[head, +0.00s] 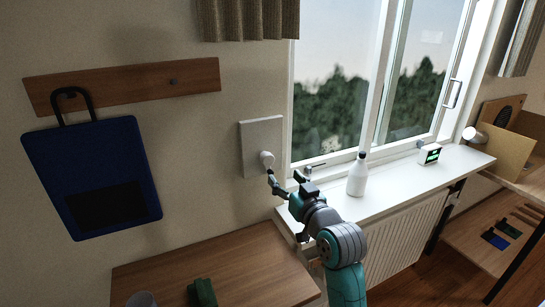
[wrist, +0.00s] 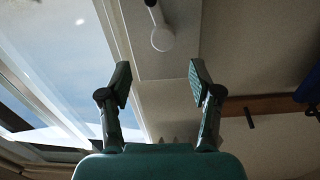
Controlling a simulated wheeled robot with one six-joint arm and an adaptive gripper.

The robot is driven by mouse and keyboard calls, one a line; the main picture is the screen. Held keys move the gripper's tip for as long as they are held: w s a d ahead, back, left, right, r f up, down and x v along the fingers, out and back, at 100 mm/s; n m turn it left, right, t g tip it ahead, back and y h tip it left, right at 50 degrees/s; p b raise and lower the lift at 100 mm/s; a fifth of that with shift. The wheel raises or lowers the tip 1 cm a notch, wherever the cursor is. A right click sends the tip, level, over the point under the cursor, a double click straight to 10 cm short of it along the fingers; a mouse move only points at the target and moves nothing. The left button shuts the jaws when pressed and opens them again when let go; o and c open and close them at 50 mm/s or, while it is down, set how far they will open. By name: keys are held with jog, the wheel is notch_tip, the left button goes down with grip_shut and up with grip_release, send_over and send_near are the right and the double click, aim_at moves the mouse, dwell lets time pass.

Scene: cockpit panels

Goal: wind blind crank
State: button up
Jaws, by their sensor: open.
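The blind crank (head: 267,158) is a small white knob on a pale square wall plate (head: 260,133), left of the window. In the wrist view, the crank's round white knob (wrist: 162,39) and part of its arm show at the top, beyond and roughly centred between my fingertips. My gripper (head: 285,181) is just below and right of the crank in the head view. In the wrist view, my gripper (wrist: 160,78) has its two fingers wide apart with nothing between them. A beige pleated blind (head: 248,18) hangs at the top, its upper part out of frame.
A white bottle (head: 357,176) and a small device with a green display (head: 429,154) stand on the windowsill (head: 400,181), right of my arm. A blue bag (head: 92,175) hangs from a wooden rail (head: 125,84). A wooden table (head: 222,268) is below left.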

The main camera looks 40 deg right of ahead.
aim_at(269, 161)
jog(key=shift+n, duration=0.6)
jog(key=x, duration=1)
jog(key=shift+w+a, duration=0.2)
jog(key=shift+w, duration=0.2)
jog(key=c, duration=1.1)
jog(key=shift+m, duration=0.3)
jog(key=shift+c, duration=0.2)
